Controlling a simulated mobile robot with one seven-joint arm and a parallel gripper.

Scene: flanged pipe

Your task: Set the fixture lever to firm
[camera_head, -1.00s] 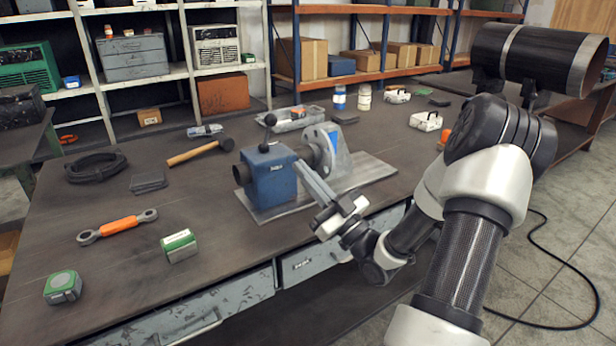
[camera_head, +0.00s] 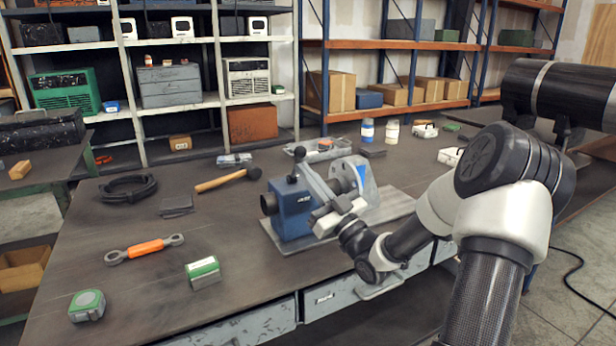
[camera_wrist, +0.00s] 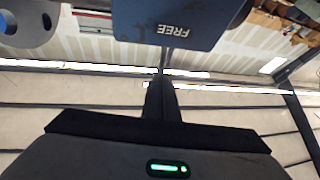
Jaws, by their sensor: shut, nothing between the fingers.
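The fixture is a blue block (camera_head: 292,208) on a grey base plate on the bench. Its lever has a black ball knob (camera_head: 299,152) and stands up from the block's top. My gripper (camera_head: 306,168) is shut and empty. Its long fingers slant up and left, with the tips close to the knob; I cannot tell if they touch. In the wrist view, my shut fingers (camera_wrist: 162,76) point at the blue block (camera_wrist: 180,22), whose label reads FREE, upside down. The lever is not clear there. The grey flange (camera_head: 354,178) stands right behind the block.
A hammer (camera_head: 226,181), an orange-handled wrench (camera_head: 145,249), a green-and-white box (camera_head: 203,272) and a tape measure (camera_head: 87,305) lie on the bench left of the fixture. A grey tray (camera_head: 320,148) and bottles (camera_head: 367,131) stand behind.

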